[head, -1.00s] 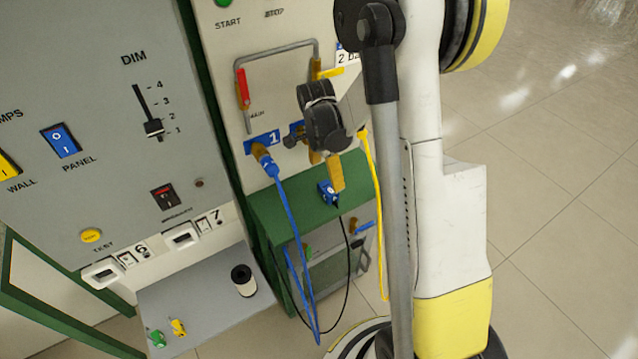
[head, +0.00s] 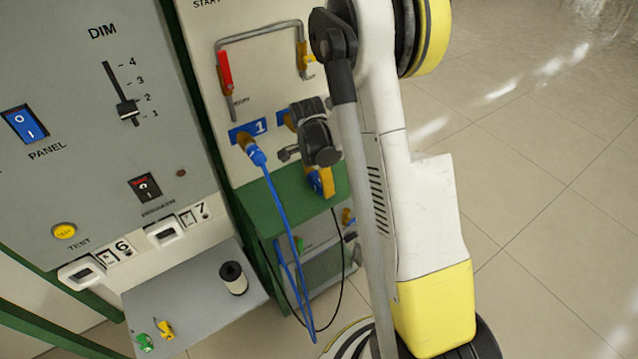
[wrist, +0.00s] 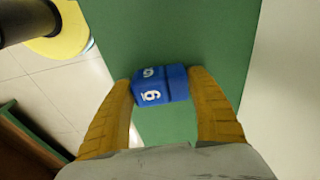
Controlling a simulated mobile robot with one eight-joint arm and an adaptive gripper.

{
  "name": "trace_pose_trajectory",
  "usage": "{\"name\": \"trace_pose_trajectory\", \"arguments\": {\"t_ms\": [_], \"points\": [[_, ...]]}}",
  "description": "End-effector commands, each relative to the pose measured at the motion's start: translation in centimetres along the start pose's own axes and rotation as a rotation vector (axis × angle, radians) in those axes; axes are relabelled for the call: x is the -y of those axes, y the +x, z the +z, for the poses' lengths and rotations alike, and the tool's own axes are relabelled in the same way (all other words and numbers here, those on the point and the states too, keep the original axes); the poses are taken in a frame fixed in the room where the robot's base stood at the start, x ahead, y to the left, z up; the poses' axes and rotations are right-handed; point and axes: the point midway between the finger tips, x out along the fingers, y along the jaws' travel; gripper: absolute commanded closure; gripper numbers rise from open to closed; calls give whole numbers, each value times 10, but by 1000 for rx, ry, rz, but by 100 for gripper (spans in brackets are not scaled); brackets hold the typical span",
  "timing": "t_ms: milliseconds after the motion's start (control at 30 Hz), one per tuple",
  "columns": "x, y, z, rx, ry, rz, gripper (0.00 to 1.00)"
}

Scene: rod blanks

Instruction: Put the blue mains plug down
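The blue mains plug (wrist: 161,88) with white markings is between the two orange fingers of my gripper (wrist: 161,82) in the wrist view. Both fingers appear to touch its sides, so my gripper looks shut on it. In the head view, the plug (head: 313,185) is low at the green cabinet top (head: 278,200), partly hidden by the fingers of my gripper (head: 321,181). It is at or just above that surface; the exact contact is hidden. A black cable hangs from the plug.
A blue plug (head: 254,153) sits in socket 1, its blue cable hanging in front of the cabinet. A grey shelf (head: 195,310) at lower left bears a black-and-white spool (head: 233,279) and small green and yellow pieces.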

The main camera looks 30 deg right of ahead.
Motion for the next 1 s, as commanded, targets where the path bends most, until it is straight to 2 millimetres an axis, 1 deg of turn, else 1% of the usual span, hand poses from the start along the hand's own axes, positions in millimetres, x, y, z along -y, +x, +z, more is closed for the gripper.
{"name": "trace_pose_trajectory", "arguments": {"t_ms": [33, 67, 100, 167, 200, 433, 567, 667, 767, 867, 900, 967, 1000], "points": [[0, 0, 0, 0, 0, 0, 51], [0, 0, 0, 0, 0, 0, 61], [0, 0, 0, 0, 0, 0, 73], [0, 0, 0, 0, 0, 0, 74], [0, 0, 0, 0, 0, 0, 79], [0, -2, 0, 0, 0, 0, 79], [0, -10, -1, 0, 0, 0, 79], [0, -24, -3, 0, 0, 0, 79], [0, -46, -6, 0, 0, 0, 79], [0, -78, -9, 0, 0, 0, 79], [0, -92, -11, 0, 0, 0, 79], [0, -113, -14, 0, 0, 0, 79], [-1, -127, -15, 0, 0, 0, 79]]}}
